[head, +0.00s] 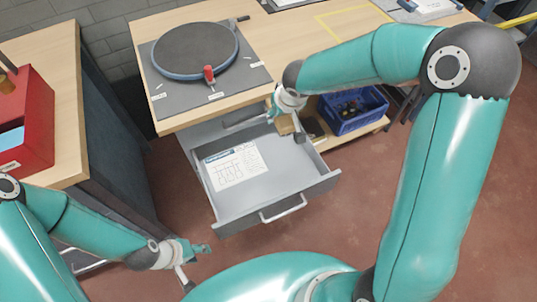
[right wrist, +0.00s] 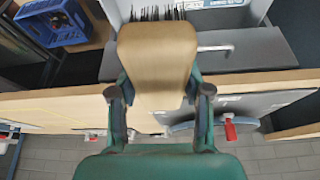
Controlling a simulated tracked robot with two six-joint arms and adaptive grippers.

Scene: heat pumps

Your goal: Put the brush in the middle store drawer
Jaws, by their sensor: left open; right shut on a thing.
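The brush (right wrist: 158,58) has a tan wooden body and dark bristles. My right gripper (right wrist: 160,98) is shut on it, with one finger on each side. In the head view the brush (head: 284,125) is over the back right part of an open grey drawer (head: 322,181), and parts of it are hidden by the gripper. The drawer is pulled out under the table and holds a white printed sheet (head: 235,166). A closed drawer front with a handle (head: 245,119) shows above it. My left gripper (head: 198,250) is open and empty, left of and below the open drawer.
A round dark turntable (head: 195,48) with a red clamp (head: 208,75) is on the wooden table (head: 150,20). A blue crate (head: 352,108) stands on a low shelf right of the drawer. A red box (head: 25,125) is on the left bench. Clear floor lies in front.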

